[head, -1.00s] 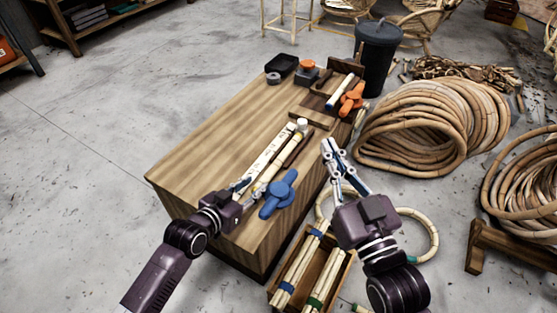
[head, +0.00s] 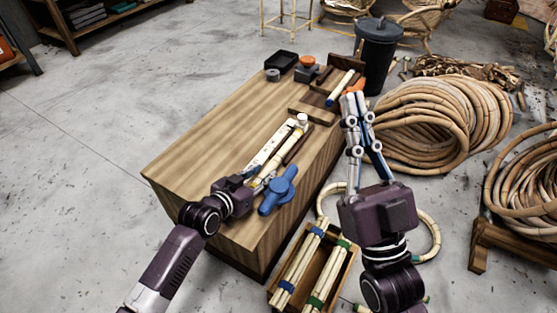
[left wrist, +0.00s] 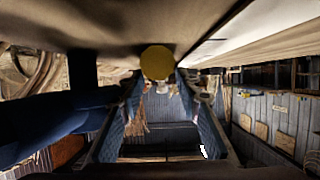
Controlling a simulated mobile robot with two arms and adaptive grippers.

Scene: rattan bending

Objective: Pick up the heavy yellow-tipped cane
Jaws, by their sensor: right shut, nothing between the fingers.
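The cane's round yellow tip (left wrist: 157,62) faces the camera in the left wrist view, just beneath a surface that fills the top of that view. My left gripper (left wrist: 160,90) has its fingers apart on both sides of this tip; I see no contact. In the head view, the left gripper (head: 252,187) is low at the near end of the workbench, beside pale canes (head: 287,147) that it partly hides. My right gripper (head: 355,97) is shut and empty, stretched out past the bench's right edge.
A blue clamp (head: 279,190) lies on the workbench (head: 215,125) close to the left gripper. A crate (head: 338,282) of banded canes stands in front. Coiled rattan (head: 435,125) and a dark bin (head: 378,55) are to the right. The bench's left half is clear.

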